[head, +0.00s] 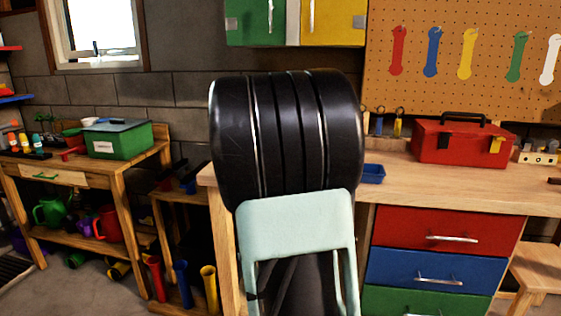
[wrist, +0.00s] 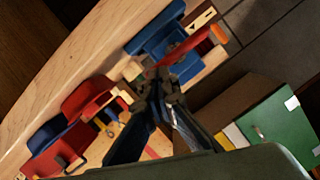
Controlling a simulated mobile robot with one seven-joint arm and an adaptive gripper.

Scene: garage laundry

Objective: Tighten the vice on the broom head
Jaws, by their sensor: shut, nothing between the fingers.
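In the wrist view, a blue vice (wrist: 158,34) stands on the wooden bench top (wrist: 80,60). An orange-red bar (wrist: 188,46) crosses its front, and a pale wooden piece (wrist: 203,17) shows beside it. I cannot tell which part is the broom head or how closely the jaws hold it. My gripper (wrist: 160,82) is shut and empty. Its tips are close to the near end of the orange-red bar; I cannot tell whether they touch it.
A green box (head: 118,138) stands on the left table. A red toolbox (head: 462,142) and a small blue tray (head: 373,174) are on the workbench (head: 430,186). The head view's middle is blocked.

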